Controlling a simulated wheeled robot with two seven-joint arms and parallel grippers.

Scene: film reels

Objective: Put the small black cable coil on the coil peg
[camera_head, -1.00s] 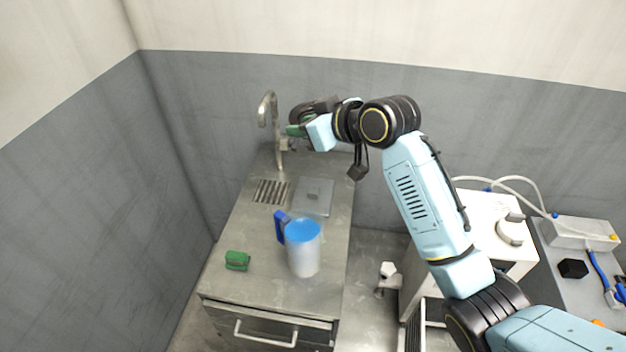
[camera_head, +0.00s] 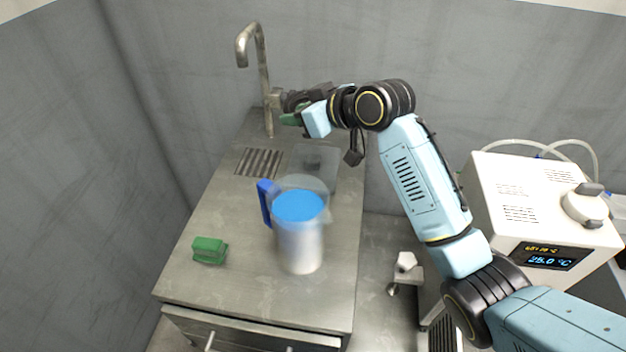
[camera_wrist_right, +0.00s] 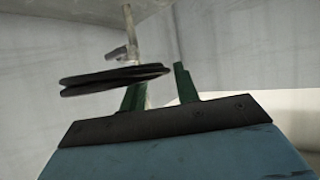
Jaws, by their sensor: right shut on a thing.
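My right gripper (camera_head: 291,118), with green fingers, is at the back of the steel counter, just right of the tap column. It is shut on the small black cable coil (camera_wrist_right: 92,82), which shows in the right wrist view as a flat dark loop reaching left from the left finger. In the head view the coil (camera_head: 308,96) is a dark shape at the gripper, partly hidden by my wrist. The right gripper's fingers (camera_wrist_right: 160,88) stand upright in the wrist view. I cannot make out the coil peg for certain. My left gripper is not in view.
The curved metal tap (camera_head: 264,85) stands close left of the gripper. A jug (camera_head: 300,245) with blue contents and a green block (camera_head: 209,250) stand on the counter (camera_head: 225,215). A white device (camera_head: 505,205) with a display stands at right.

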